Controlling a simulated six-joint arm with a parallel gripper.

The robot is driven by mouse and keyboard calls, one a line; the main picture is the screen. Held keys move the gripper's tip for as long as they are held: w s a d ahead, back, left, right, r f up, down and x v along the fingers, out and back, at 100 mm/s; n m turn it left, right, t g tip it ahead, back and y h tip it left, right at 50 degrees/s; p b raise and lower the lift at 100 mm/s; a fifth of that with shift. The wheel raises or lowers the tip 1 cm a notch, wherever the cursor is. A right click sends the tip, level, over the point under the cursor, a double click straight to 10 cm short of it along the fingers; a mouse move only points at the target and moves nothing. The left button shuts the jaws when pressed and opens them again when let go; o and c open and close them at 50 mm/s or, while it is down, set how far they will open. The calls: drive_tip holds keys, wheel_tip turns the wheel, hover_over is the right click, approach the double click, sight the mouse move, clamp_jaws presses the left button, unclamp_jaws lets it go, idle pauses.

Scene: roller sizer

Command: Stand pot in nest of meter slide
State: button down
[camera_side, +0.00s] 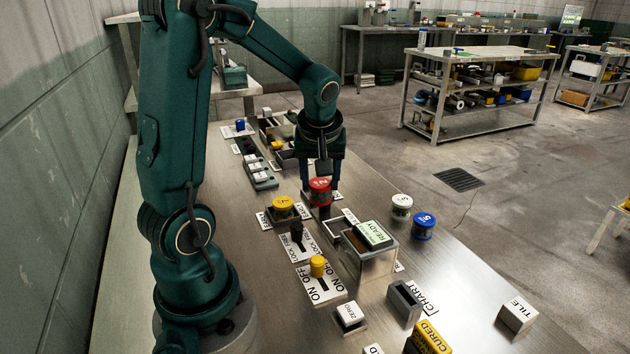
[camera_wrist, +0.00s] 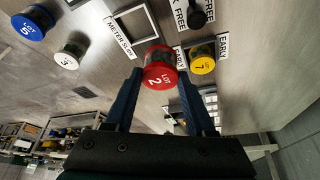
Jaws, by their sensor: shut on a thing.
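A pot with a red lid marked LOT 2 (camera_side: 320,186) is between the two fingers of my gripper (camera_side: 320,181). In the wrist view the red lid (camera_wrist: 160,77) faces the camera, with my gripper's fingertips (camera_wrist: 159,72) on either side; it is shut on the pot. In the side view the pot is upright, and I cannot tell whether its base touches the bench. I cannot tell whether this opening is the nest.
A yellow-lidded pot (camera_side: 283,203) stands left of the red one. White (camera_side: 402,202) and blue (camera_side: 424,220) lidded pots stand at right. A steel box with a READY display (camera_side: 373,235) stands in front. Black (camera_side: 296,232) and yellow (camera_side: 318,266) knobs stand nearby. The bench's right side is mostly bare.

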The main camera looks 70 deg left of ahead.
drive_tip(key=w+d+f, duration=0.2)
drive_tip(key=w, duration=0.1)
drive_tip(key=shift+w+d+f, duration=0.2)
drive_tip(key=shift+d+f, duration=0.1)
drive_tip(key=shift+f, duration=2)
drive_tip(key=shift+f, duration=0.15)
drive_tip(key=shift+c, duration=1.2)
unclamp_jaws()
